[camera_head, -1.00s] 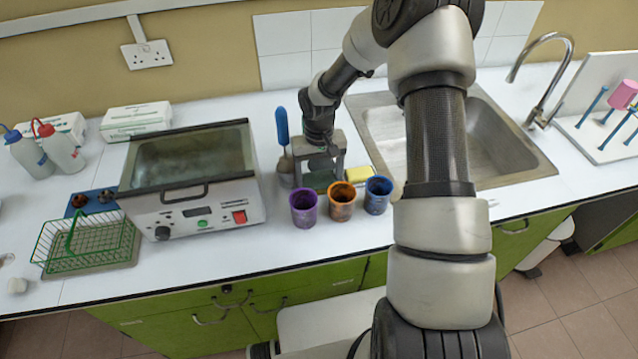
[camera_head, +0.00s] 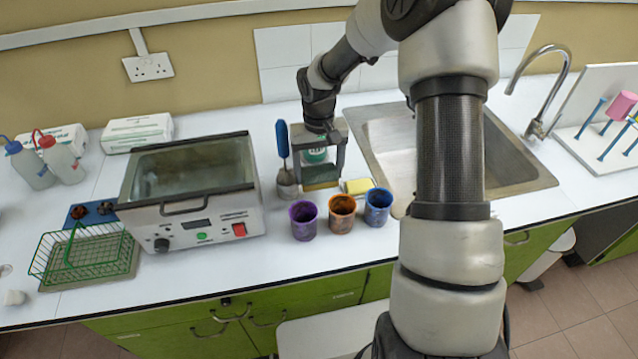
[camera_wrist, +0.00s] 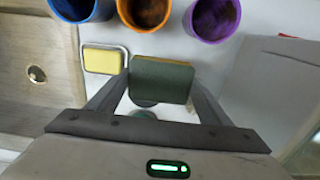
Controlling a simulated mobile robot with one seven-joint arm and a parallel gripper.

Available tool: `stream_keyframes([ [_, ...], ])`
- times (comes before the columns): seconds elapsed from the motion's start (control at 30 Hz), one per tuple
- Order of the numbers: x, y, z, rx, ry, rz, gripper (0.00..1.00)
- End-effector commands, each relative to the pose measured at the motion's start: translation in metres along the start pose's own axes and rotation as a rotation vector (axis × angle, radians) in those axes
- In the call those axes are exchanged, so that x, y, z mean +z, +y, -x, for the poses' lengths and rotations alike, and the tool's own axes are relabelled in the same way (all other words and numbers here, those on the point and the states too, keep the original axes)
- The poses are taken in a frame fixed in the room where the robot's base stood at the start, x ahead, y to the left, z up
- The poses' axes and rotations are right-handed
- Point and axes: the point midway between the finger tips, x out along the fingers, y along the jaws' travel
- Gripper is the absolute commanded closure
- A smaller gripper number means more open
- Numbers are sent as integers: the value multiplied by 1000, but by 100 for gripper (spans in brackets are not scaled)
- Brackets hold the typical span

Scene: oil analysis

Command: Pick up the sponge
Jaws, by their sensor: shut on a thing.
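My gripper (camera_head: 320,178) is shut on a sponge (camera_head: 320,184) with a dark green face and a yellowish edge. In the wrist view the sponge (camera_wrist: 162,82) sits between the two fingers of my gripper (camera_wrist: 160,86), its green face toward the camera. It appears held above the counter behind the cups. A separate yellow block (camera_head: 357,186), which also looks like a sponge, lies on the counter to the right; in the wrist view this yellow block (camera_wrist: 102,61) rests in a pale-rimmed dish.
Purple (camera_head: 304,220), orange (camera_head: 342,214) and blue (camera_head: 377,207) stained cups stand in front of my gripper. A blue-handled brush (camera_head: 283,140) stands close left, beside a heated bath (camera_head: 190,195). The sink (camera_head: 395,145) is to the right. Clear counter lies in front of the cups.

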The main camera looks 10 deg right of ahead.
Motion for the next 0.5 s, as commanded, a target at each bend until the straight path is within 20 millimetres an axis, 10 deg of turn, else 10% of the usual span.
stream_keyframes([
  [0.5, -1, 0, 133, 1, 5, 0, 51],
])
